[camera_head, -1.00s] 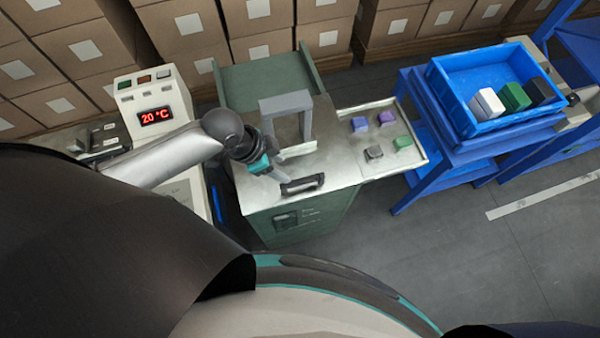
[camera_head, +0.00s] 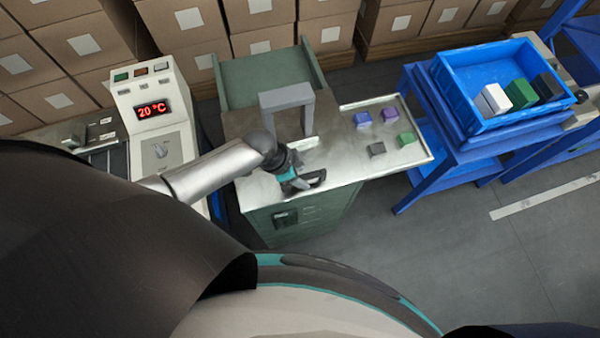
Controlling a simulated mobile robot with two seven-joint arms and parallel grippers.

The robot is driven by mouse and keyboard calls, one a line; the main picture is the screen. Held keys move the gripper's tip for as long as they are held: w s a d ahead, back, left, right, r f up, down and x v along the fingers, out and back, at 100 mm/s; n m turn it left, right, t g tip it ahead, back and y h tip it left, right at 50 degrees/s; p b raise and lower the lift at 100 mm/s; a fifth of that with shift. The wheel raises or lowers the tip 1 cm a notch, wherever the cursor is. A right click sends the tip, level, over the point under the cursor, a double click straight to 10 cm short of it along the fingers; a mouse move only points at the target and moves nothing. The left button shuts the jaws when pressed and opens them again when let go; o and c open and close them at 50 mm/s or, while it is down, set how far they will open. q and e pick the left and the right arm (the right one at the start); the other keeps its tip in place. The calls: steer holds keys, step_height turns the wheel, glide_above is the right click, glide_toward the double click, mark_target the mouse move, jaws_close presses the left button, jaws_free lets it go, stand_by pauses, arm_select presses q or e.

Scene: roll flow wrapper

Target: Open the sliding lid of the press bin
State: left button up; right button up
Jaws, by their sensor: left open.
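The press bin is a green cabinet (camera_head: 315,216) with a pale metal sliding lid (camera_head: 255,188) on top. A dark bar handle (camera_head: 317,178) sits near the lid's front edge. A grey arch-shaped frame (camera_head: 287,97) stands over the top behind the handle. The lid covers the front part of the bin, and I see no opening there. My left gripper (camera_head: 297,184) is open and points down at the left part of the handle, hiding it. I cannot tell whether the fingers touch the handle. My right gripper is not in view.
A side tray (camera_head: 422,153) at the right holds several small purple, green and grey blocks. A blue crate (camera_head: 455,92) with blocks stands on a blue stand further right. A control panel (camera_head: 150,110) reading 20 °C stands left. Stacked cartons line the back.

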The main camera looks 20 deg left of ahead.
arm_select(q)
steer(key=shift+c, duration=0.3)
jaws_close()
stand_by(1.1)
